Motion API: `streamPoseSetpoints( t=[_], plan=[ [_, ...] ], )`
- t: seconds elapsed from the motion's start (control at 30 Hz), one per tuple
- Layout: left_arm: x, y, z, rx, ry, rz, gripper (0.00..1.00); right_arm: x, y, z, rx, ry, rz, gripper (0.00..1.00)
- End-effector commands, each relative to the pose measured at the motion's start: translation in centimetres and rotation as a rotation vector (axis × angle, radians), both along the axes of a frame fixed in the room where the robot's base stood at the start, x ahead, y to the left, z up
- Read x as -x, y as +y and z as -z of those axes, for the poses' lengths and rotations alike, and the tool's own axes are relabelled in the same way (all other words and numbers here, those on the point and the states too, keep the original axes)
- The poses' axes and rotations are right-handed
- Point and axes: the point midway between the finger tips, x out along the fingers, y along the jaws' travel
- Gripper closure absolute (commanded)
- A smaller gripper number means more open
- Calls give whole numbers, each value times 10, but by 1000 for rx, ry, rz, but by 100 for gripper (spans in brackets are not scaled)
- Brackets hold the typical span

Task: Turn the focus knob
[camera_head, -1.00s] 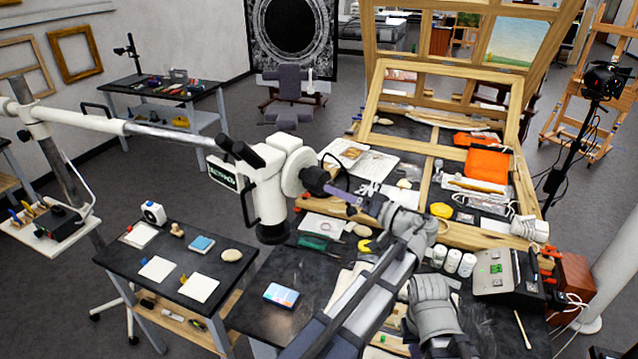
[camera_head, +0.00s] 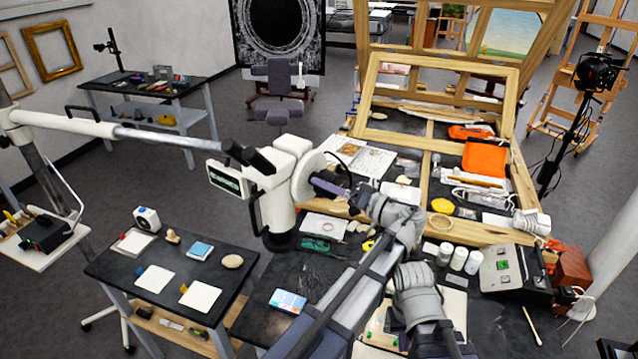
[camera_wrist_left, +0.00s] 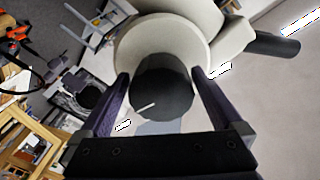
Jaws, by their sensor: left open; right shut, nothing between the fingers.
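The white microscope (camera_head: 281,190) hangs on a long white boom arm, with a dark objective end pointing down. In the left wrist view its dark round focus knob (camera_wrist_left: 160,92) has a pale line mark and stands in front of a white disc (camera_wrist_left: 205,48). My left gripper (camera_head: 326,186) is at the disc's right side in the head view. In the left wrist view its open purple fingers (camera_wrist_left: 161,76) lie on either side of the knob, with narrow gaps that suggest no firm grip. I cannot make out my right gripper.
A black side table (camera_head: 125,268) with cards and small items stands left of the microscope. A phone-like tablet (camera_head: 288,301) lies below the microscope.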

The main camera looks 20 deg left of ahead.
Motion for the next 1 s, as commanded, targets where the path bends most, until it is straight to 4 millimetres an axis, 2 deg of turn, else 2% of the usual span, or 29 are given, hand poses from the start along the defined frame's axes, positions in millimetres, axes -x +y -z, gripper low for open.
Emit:
streamPoseSetpoints(
  t=[0.23, 0.83, 1.0],
  plan=[
    [0, 0, 0, 0, 0, 0, 2, 0, 0, 0, 0, 0, 0, 100],
    [0, 0, 0, 1, 0, 1, 70, 0, 0, 0, 0, 0, 0, 100],
    [0, 0, 0, -3, 10, 1, 72, 0, 0, 0, 0, 0, 0, 100]
  ],
)
